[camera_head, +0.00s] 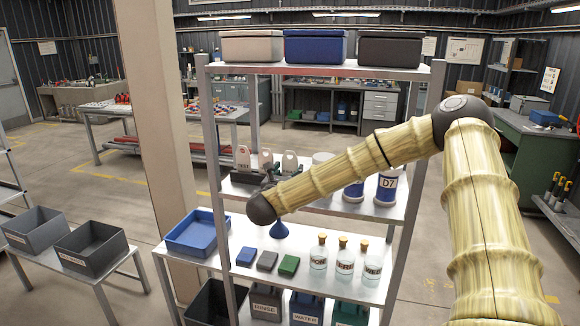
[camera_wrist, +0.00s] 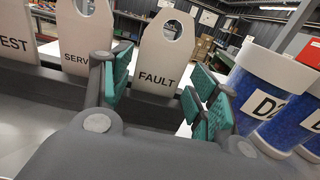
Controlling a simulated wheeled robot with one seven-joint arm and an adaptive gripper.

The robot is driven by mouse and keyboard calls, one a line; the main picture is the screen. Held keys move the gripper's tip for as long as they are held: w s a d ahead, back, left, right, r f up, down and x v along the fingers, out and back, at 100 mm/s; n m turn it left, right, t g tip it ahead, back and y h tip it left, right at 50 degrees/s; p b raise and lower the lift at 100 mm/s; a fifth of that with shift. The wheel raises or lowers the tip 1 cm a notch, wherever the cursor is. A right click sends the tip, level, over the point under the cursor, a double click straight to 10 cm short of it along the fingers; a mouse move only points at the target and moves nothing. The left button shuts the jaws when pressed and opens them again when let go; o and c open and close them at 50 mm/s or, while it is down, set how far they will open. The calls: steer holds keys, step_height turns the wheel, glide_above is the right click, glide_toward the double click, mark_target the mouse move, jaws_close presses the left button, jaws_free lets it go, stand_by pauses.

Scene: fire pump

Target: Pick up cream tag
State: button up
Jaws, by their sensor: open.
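Several pale tags stand upright in a dark holder (camera_wrist: 50,78) on the middle shelf. In the wrist view they are the TEST tag (camera_wrist: 14,45), a partly hidden SERV... tag (camera_wrist: 84,35) and the FAULT tag (camera_wrist: 165,50). All look cream to beige, so I cannot tell by colour which one is the cream tag. My gripper (camera_wrist: 162,88) is open, with green-padded fingers. The FAULT tag shows between them, with no visible contact. In the head view, the TEST tag (camera_head: 243,160) shows left of my gripper, and my wrist hides part of the holder.
A white-lidded blue jar (camera_wrist: 262,95) stands close to my right finger. A D7 jar (camera_head: 387,188) is further right. Below are a blue tray (camera_head: 190,236), small blocks and corked bottles (camera_head: 342,258). Bins (camera_head: 315,47) line the top shelf; a shelf post (camera_head: 212,150) rises at left.

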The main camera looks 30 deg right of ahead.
mark_target(290, 162)
steer(key=shift+p+x, duration=0.6)
steer(key=shift+x, duration=0.8)
steer(key=shift+f, duration=0.1)
steer(key=shift+c, duration=0.4)
steer(key=c, duration=0.6)
steer(key=shift+o, duration=0.2)
step_height(290, 162, up, 3)
steer(key=b, duration=0.2)
steer(key=shift+b, duration=0.3)
steer(key=s+a+r+b, duration=0.1)
steer(key=s+a+b, duration=0.2)
steer(key=s, duration=0.4)
steer(key=s+a+r+b, duration=0.1)
steer(key=s+a+b, duration=0.2)
steer(key=s, duration=0.4)
steer(key=shift+s+a, duration=0.25)
steer(key=shift+s, duration=0.1)
